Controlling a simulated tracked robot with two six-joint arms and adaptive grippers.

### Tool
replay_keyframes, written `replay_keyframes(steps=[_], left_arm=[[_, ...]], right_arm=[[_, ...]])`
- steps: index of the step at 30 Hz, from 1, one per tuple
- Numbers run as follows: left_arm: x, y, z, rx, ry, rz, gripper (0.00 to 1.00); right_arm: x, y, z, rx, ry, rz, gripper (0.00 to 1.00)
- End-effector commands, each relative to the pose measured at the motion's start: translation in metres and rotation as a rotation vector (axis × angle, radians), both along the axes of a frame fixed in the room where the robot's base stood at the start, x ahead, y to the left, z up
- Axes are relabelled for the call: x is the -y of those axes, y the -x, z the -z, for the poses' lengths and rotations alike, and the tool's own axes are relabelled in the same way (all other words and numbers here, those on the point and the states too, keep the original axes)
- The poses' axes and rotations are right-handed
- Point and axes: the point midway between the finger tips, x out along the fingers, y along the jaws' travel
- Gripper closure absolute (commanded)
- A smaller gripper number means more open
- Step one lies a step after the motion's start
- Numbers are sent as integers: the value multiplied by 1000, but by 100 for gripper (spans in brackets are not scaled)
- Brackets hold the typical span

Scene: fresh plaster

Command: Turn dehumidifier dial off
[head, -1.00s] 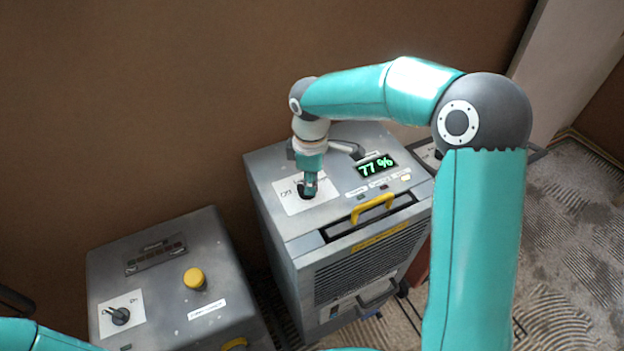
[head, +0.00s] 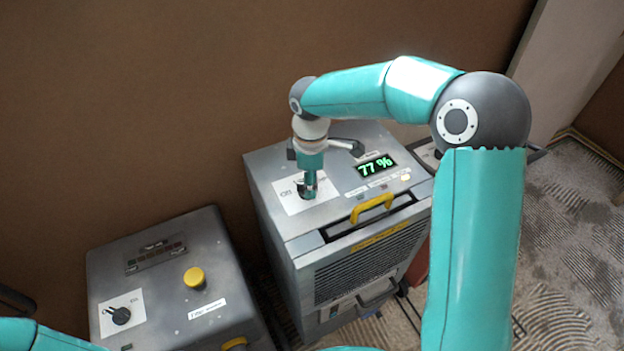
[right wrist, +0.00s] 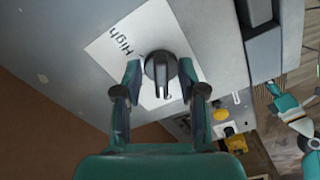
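The dehumidifier (head: 268,178) is a grey box with a lit "77 %" display (head: 376,166) on its top. Its black dial (right wrist: 161,70) sits on a white label, with the word "High" readable at upper left in the right wrist view. My right gripper (head: 308,188) points down over the dial. In the right wrist view the fingers of that gripper (right wrist: 160,68) stand on both sides of the dial, with a small gap showing on each side. Part of my left arm shows at the head view's lower left; its fingers cannot be made out.
A second grey machine (head: 170,290) stands at left with its own black dial (head: 121,316) and a yellow button (head: 194,278). A yellow handle (head: 372,208) is on the dehumidifier's front top edge. A brown wall (head: 130,90) is close behind. Ridged floor (head: 575,240) lies at right.

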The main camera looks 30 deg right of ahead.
Motion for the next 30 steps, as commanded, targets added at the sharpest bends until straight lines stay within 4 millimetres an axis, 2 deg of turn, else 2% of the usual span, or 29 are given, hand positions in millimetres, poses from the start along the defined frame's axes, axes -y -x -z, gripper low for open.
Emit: replay_keyframes(steps=[8, 14, 24, 30], left_arm=[[0, 0, -1, 0, 0, 0, 60], [0, 0, -1, 0, 0, 0, 60], [0, 0, 0, 0, 0, 0, 60], [0, 0, 0, 0, 0, 0, 60]], right_arm=[[0, 0, -6, 0, 0, 1, 59], [0, -1, -36, 3, -1, 1, 59], [-1, -1, -100, 2, -1, 0, 59], [0, 0, -117, -1, -1, 0, 59]])
